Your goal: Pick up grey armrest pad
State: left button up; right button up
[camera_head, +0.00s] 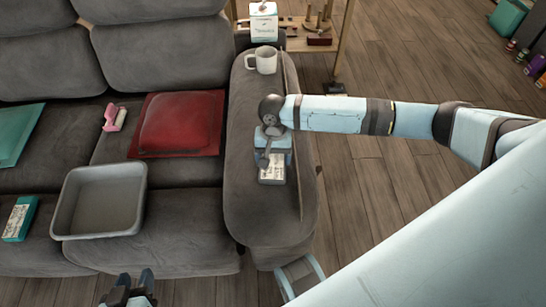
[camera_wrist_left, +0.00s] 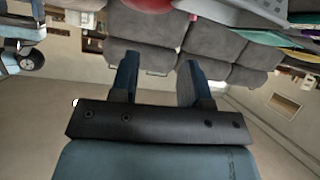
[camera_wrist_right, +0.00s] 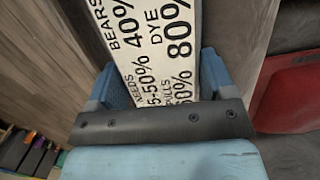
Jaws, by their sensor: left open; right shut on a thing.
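The grey padded armrest (camera_head: 262,215) forms the right end of the sofa, and I cannot tell a separate pad from it. A thin upright edge (camera_head: 292,130) runs along its right side. My right gripper (camera_head: 272,157) is over the armrest, shut on a block with a white lettered face (camera_head: 272,171). In the right wrist view that white lettered face (camera_wrist_right: 155,45) lies between the fingers. Whether the block touches the armrest is unclear. My left gripper (camera_head: 128,288) is open and empty in front of the sofa; its fingers (camera_wrist_left: 157,78) show apart in the left wrist view.
A white mug (camera_head: 263,60) and a white carton (camera_head: 263,22) stand toward the armrest's back. A grey bin (camera_head: 67,220), red cushion (camera_head: 180,123), pink item (camera_head: 110,117) and teal box (camera_head: 20,218) lie on the seats. The wooden floor (camera_head: 395,190) at right is open.

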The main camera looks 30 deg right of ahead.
aim_at(273, 156)
notch_tip(273, 156, up, 20)
jog(key=p, duration=0.5)
dwell(0.8)
